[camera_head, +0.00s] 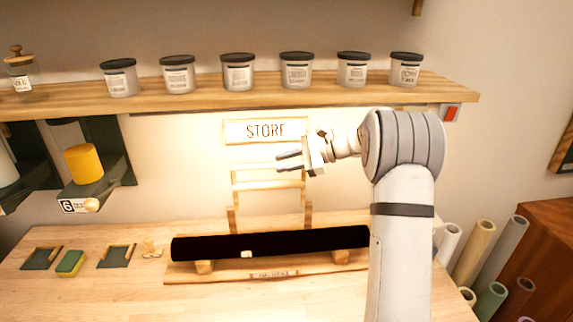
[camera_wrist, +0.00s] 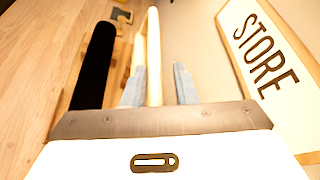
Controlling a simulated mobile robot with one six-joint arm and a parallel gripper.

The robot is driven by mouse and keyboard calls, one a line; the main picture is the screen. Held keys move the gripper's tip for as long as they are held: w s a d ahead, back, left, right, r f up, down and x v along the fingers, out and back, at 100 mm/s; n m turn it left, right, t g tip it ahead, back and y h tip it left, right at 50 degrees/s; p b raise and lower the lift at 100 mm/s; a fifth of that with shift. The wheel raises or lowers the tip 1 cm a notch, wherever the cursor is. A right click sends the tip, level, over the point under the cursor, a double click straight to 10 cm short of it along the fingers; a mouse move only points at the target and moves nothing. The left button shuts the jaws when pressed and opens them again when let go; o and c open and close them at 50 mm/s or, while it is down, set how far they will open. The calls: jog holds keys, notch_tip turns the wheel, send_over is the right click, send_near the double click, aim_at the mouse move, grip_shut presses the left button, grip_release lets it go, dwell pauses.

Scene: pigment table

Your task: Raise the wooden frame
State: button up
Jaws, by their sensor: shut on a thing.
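The pale wooden frame (camera_head: 268,187) stands raised at the back of the table, below the STORE sign. Its lower posts are behind a long black roll. My gripper (camera_head: 281,161) is at the frame's upper bar, right of its middle. In the wrist view the frame's bar (camera_wrist: 154,58) runs between the two grey fingers of my gripper (camera_wrist: 159,85), which is shut on it. The contact itself is small and partly hidden in the head view.
The black roll (camera_head: 200,246) rests on a wooden stand (camera_head: 215,275); it also shows in the wrist view (camera_wrist: 95,62). A shelf (camera_head: 200,101) with several jars hangs above my gripper. The STORE sign (camera_head: 235,132) is close to it. The table's front left (camera_head: 120,297) is clear.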

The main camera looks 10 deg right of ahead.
jog(key=o, duration=0.4)
jog(key=shift+w+d, duration=0.1)
jog(key=shift+w, duration=0.05)
jog(key=shift+f, duration=0.1)
jog(key=shift+b+v, duration=0.95)
jog(key=shift+v, duration=2.95)
